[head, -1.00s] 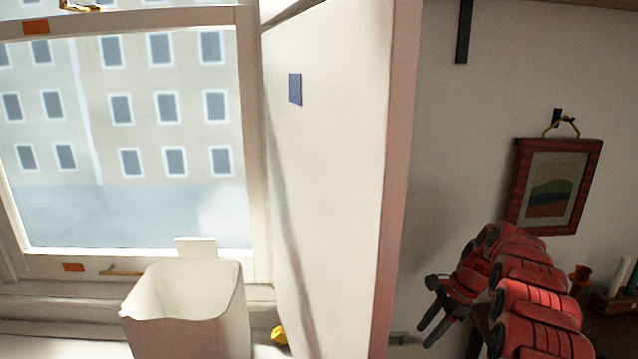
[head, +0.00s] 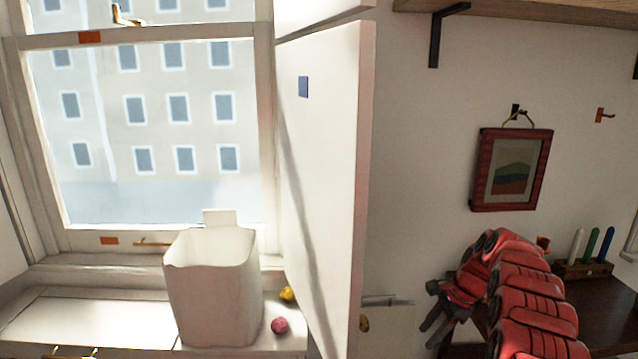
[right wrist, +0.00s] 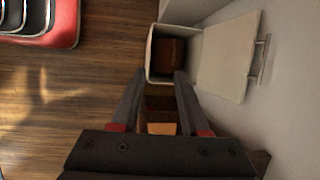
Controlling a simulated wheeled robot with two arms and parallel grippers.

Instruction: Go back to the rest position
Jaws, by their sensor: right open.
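My right gripper (head: 433,318) hangs from my red right arm at the lower right of the head view, in front of the wall. In the right wrist view its two fingers (right wrist: 160,80) are spread apart with nothing between them. Beyond the fingers, a white box (right wrist: 163,82) with a brown thing inside and an open panel beside it shows lower down. My left gripper is not in view.
A white bin (head: 215,295) stands on the window sill with a pink crumpled ball (head: 280,325) and a yellow one (head: 288,294) beside it. A white shutter panel (head: 325,170) juts out. A framed picture (head: 511,171) hangs over a dark table (head: 610,312).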

